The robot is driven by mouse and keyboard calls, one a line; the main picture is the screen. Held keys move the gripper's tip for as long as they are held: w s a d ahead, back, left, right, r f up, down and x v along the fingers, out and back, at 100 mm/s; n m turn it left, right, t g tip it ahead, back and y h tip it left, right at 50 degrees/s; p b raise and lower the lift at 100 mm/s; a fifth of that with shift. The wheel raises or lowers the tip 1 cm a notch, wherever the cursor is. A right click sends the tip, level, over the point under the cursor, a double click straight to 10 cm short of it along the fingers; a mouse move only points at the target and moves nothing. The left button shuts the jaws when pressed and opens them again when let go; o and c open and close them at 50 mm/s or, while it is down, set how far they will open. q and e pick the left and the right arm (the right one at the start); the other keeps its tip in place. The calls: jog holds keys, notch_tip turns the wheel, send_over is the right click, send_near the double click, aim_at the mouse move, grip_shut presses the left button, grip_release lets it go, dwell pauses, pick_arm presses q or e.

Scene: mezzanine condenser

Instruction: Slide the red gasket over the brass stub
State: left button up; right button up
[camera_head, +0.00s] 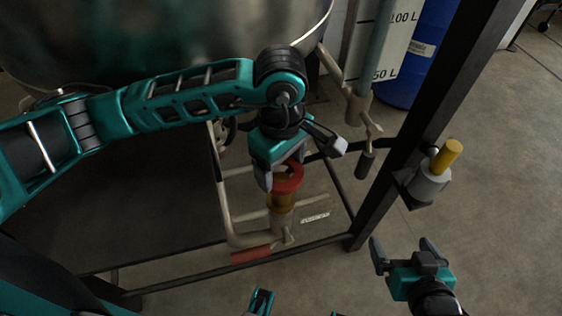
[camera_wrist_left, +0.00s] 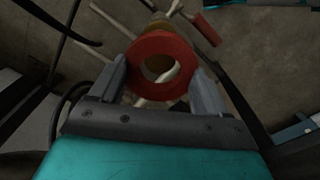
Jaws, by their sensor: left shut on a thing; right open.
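My left gripper (camera_head: 287,172) is shut on the red gasket (camera_head: 290,185), a thick ring. In the left wrist view the gasket (camera_wrist_left: 137,62) sits between the two fingers, its hole open toward the pipework. The brass stub (camera_head: 282,203) stands on a pale pipe fitting directly below the gasket in the head view. In the wrist view the stub (camera_wrist_left: 165,23) shows behind the gasket's far rim, mostly hidden, and a pale pipe shows through the hole. I cannot tell whether the gasket touches the stub. My right gripper (camera_head: 404,250) is open and empty at the lower right.
A dark frame post (camera_head: 430,100) carries a grey holder (camera_head: 427,185) with a yellow cylinder. A large metal vessel (camera_head: 150,40) fills the upper left. A red-handled lever (camera_head: 251,255) lies below the stub. A blue barrel (camera_head: 420,55) stands behind. Floor at right is clear.

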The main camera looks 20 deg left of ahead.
dwell(0.4)
pick_arm(q)
jog(key=shift+b, duration=0.3)
jog(key=shift+b, duration=0.55)
dwell(1.0)
jog(key=shift+f+b, duration=1)
jog(key=shift+s+f+b, duration=0.1)
jog(key=shift+f+b, duration=0.2)
jog(key=shift+b, duration=0.05)
